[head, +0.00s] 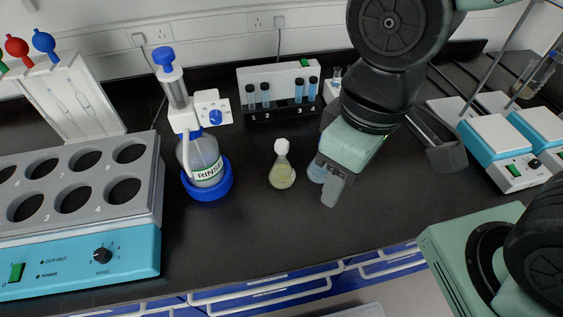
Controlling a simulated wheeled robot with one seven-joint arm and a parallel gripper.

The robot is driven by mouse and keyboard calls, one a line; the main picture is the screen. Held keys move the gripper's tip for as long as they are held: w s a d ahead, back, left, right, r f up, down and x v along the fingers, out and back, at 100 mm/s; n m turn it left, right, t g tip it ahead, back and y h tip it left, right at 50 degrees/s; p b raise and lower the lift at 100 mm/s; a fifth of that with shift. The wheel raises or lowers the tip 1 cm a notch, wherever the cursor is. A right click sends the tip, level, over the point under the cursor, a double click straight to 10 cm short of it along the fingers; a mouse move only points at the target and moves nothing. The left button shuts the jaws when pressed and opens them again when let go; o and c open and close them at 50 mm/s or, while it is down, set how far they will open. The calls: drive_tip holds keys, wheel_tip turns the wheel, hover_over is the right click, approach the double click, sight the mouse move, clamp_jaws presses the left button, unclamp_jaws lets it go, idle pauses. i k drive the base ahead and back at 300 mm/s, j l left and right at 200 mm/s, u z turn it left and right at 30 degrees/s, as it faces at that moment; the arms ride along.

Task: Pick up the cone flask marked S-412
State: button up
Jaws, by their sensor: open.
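A cone flask (282,175) with a white stopper and pale yellow liquid stands upright on the black bench. Its marking is too small to read. A second vessel with bluish contents (317,172) is just to its right, mostly hidden behind my gripper. No marking shows on it. My gripper (327,184) is open and points down at this second vessel. One grey finger shows in front of it; the other finger is hidden. I cannot tell whether the vessel is between the fingers or whether they touch it.
A RINSE bottle (203,161) with a dispenser stands in a blue ring to the left. A rack (278,87) of blue tubes is behind. A heating block (70,225) fills the left; stirrer plates (507,150) stand at right. Bench in front of the flask is clear.

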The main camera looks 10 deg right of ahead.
sight(282, 175)
drive_tip(key=k+j+u, duration=0.1)
drive_tip(key=j, duration=0.35)
drive_tip(key=k+j+u, duration=0.15)
drive_tip(key=j, duration=0.3)
drive_tip(key=k+j+u, duration=0.1)
drive_tip(key=j, duration=0.4)
drive_tip(key=j+u, duration=0.1)
drive_tip(key=j, duration=0.35)
drive_tip(key=k, duration=0.05)
